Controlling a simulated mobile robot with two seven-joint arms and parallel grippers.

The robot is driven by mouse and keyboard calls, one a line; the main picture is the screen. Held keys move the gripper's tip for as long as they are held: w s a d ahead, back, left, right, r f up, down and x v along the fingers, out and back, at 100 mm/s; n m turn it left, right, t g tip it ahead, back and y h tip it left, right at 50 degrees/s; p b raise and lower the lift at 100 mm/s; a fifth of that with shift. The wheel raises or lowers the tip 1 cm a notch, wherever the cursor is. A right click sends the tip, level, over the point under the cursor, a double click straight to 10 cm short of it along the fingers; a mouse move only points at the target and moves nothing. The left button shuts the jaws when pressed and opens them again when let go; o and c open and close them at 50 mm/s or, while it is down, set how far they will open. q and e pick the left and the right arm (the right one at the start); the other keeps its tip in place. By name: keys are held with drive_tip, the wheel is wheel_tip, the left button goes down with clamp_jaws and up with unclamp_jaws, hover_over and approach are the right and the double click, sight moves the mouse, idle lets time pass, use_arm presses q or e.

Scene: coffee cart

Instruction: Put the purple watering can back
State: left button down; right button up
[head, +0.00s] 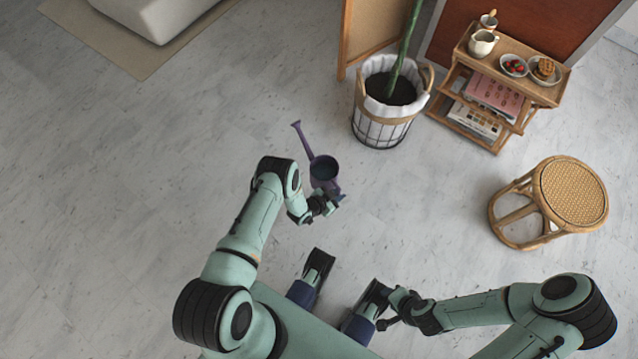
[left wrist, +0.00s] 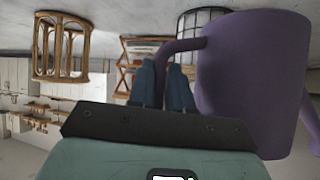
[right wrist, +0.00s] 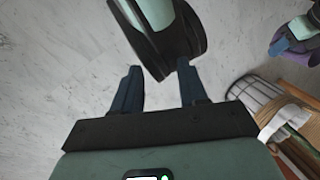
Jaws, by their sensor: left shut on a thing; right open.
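The purple watering can (head: 323,168) is held above the floor in the head view, its long spout pointing up and left. My left gripper (head: 338,199) is shut on its handle. In the left wrist view the can's large body (left wrist: 255,75) fills the right side, and its curved handle passes between the fingers (left wrist: 166,88). My right gripper (head: 384,322) is low in the head view, away from the can. In the right wrist view its fingers (right wrist: 160,88) are apart with nothing between them.
A wooden cart (head: 515,45) with a jug, plates and magazines is at the upper right. A rattan stool (head: 571,193) stands at right. The floor (head: 150,150) at left is clear.

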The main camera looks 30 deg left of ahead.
drive_tip(key=w+d+f+t+h+b, duration=0.1)
drive_tip(key=w+d+f+t+b, duration=0.15)
drive_tip(key=w+f+b, duration=0.3)
use_arm(q)
drive_tip(key=f+b, duration=0.1)
drive_tip(key=f, duration=0.6)
drive_tip(key=s+f+b, duration=0.1)
drive_tip(key=f+b, duration=0.1)
drive_tip(key=f, duration=0.6)
drive_tip(key=s+f+b, duration=0.1)
drive_tip(key=f+b, duration=0.1)
drive_tip(key=f, duration=0.6)
drive_tip(key=shift+s+f, duration=0.1)
drive_tip(key=shift+f, duration=0.05)
drive_tip(key=shift+a+f+b, duration=0.1)
drive_tip(key=shift+f+b, duration=0.05)
drive_tip(key=shift+b, duration=0.15)
use_arm(e)
drive_tip(key=s+d+f+g, duration=0.1)
drive_tip(key=s+f+g, duration=0.1)
drive_tip(key=s+f, duration=0.2)
drive_tip(key=s+d+f+m+g, duration=0.1)
drive_tip(key=s+f+g, duration=0.2)
drive_tip(key=s, duration=0.4)
drive_tip(key=shift+d+f, duration=0.25)
drive_tip(key=shift+f, duration=0.5)
use_arm(q)
drive_tip(key=shift+f, duration=0.1)
use_arm(e)
drive_tip(key=shift+s, duration=0.1)
